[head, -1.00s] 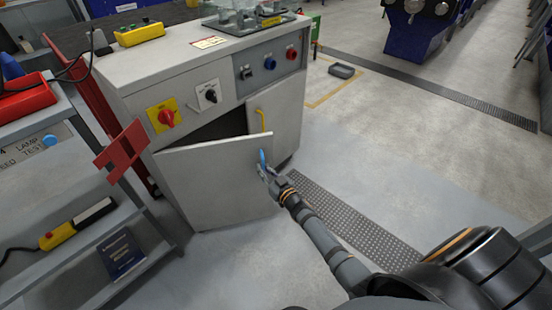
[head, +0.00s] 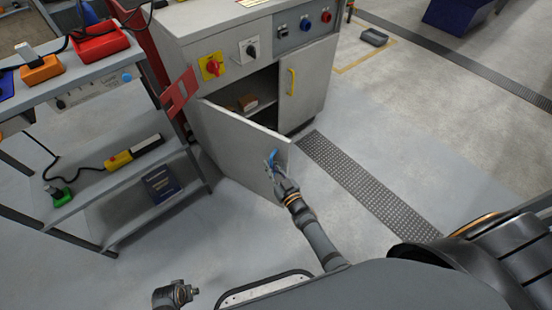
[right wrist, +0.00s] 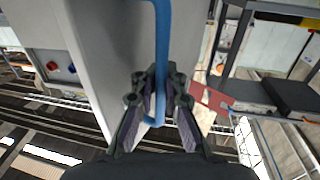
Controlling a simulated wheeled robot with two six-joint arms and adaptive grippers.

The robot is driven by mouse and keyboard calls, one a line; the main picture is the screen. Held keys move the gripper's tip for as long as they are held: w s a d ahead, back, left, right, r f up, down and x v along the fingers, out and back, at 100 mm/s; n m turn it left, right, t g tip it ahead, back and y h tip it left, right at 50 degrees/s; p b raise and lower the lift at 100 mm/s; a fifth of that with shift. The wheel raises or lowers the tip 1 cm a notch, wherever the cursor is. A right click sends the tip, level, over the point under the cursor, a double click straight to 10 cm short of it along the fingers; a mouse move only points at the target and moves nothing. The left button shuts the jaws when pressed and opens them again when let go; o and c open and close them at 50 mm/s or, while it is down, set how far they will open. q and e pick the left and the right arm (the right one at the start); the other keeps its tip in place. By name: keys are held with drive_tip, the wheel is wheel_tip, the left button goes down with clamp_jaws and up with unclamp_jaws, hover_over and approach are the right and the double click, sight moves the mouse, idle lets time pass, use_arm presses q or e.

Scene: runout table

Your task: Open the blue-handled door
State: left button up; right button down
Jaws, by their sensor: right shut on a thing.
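The blue-handled door (head: 232,142) is the left door of the grey cabinet. It stands partly open, swung out from its left side, and the dark inside shows above its top edge. My right gripper (head: 274,168) is shut on the blue handle (head: 271,157) near the door's free edge. In the right wrist view the blue handle (right wrist: 162,50) runs down between the fingers of the right gripper (right wrist: 159,98). A part of my left arm shows at the bottom of the head view, but its fingers cannot be made out.
The right door with a yellow handle (head: 291,82) is closed. A small brown box (head: 248,102) lies inside the cabinet. A shelf cart (head: 105,190) stands close to the left, with a red bracket (head: 178,93) beside the cabinet. The floor right of the door is clear.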

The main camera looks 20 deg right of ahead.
use_arm(q)
drive_tip(key=shift+s+a+f, duration=0.15)
drive_tip(key=shift+s+f, duration=0.15)
drive_tip(key=shift+f, duration=0.05)
use_arm(e)
drive_tip(key=shift+s+a+f, duration=0.3)
drive_tip(key=shift+s+a, duration=0.05)
drive_tip(key=shift+s, duration=0.15)
drive_tip(key=c, duration=1.7)
unclamp_jaws()
use_arm(q)
drive_tip(key=shift+r, duration=0.1)
use_arm(e)
drive_tip(key=shift+r, duration=0.2)
drive_tip(key=v, duration=1.2)
